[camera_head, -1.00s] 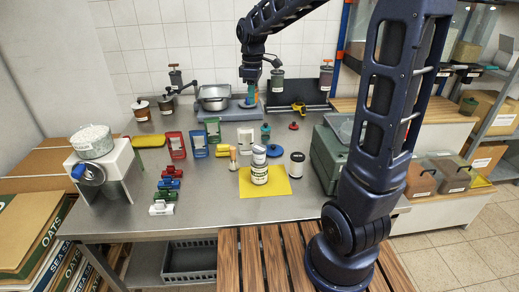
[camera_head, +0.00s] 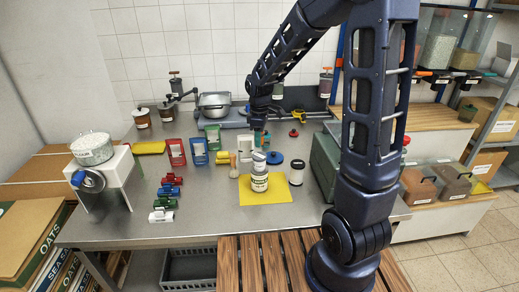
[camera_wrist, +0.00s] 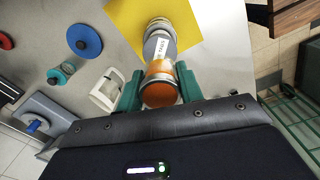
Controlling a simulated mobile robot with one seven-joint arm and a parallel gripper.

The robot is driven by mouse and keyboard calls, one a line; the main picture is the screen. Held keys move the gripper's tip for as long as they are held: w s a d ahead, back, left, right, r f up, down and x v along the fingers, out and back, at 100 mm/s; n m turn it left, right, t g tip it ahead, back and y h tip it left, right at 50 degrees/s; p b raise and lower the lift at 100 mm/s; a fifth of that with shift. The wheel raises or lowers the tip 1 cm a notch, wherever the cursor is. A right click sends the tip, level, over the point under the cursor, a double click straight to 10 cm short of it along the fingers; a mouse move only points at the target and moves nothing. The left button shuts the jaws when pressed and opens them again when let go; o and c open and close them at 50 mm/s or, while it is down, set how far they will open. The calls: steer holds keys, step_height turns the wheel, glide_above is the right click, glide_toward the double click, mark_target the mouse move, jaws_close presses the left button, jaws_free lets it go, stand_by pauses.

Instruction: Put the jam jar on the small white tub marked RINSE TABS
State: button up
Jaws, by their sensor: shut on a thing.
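My gripper (camera_wrist: 160,88) has green fingers closed around a jar with orange contents, the jam jar (camera_wrist: 160,90), and a pale metal-looking rim.
A green box (camera_head: 327,160) is at right.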

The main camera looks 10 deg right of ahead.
mark_target(260, 155)
steer(key=shift+f, duration=2.55)
steer(key=shift+f, duration=0.15)
steer(key=o, duration=1)
